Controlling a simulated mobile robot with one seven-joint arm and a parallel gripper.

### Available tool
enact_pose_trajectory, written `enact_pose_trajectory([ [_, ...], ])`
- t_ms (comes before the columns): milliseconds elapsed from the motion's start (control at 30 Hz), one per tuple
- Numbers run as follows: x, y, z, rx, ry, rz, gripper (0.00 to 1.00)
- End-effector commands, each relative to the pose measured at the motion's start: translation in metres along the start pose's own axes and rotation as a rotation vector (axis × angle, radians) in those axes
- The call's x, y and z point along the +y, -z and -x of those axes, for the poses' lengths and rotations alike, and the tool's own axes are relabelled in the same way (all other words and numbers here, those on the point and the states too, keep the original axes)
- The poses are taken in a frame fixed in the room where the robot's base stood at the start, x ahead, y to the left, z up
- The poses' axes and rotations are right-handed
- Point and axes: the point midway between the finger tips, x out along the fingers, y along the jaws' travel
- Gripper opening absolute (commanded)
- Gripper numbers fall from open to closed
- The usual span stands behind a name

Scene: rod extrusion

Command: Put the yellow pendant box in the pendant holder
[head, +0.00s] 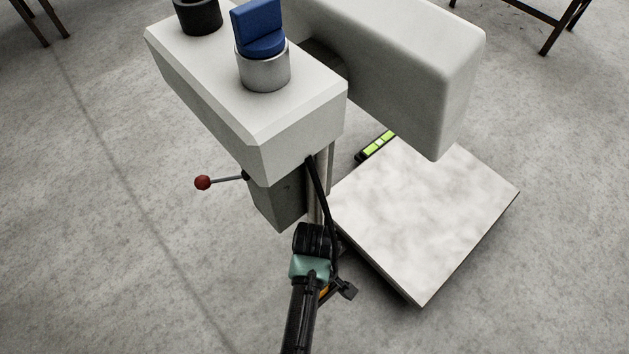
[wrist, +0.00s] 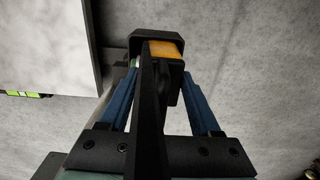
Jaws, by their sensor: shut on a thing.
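In the wrist view the yellow pendant box (wrist: 166,48), orange-yellow with black end parts, is between the blue fingers of my gripper (wrist: 160,84). My gripper is shut on it. A dark cable or bar (wrist: 151,130) crosses in front and hides part of the box and the grip. In the head view a small orange patch (head: 323,293) beside my arm appears to be the box, mostly hidden by the arm. A black bracket-like part (head: 346,288) is just right of it; I cannot tell whether it is the pendant holder. No holder shows clearly in either view.
A large white machine (head: 240,110) with a blue knob (head: 258,30) and a red-balled lever (head: 203,182) stands ahead of my arm. A black cable (head: 322,195) hangs from it. A pale square plate (head: 425,220) lies to the right. The grey floor at left is clear.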

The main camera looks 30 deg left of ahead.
Motion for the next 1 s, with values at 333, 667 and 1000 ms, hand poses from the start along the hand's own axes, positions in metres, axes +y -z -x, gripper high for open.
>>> enact_pose_trajectory([
  [333, 0.001, 0.001, -0.004, 0.001, -0.002, -0.001, 0.0],
  [667, 0.0, 0.0, -0.005, 0.001, -0.001, 0.0, 0.94],
  [1000, 0.001, 0.0, 0.015, 0.001, -0.002, -0.001, 0.94],
])
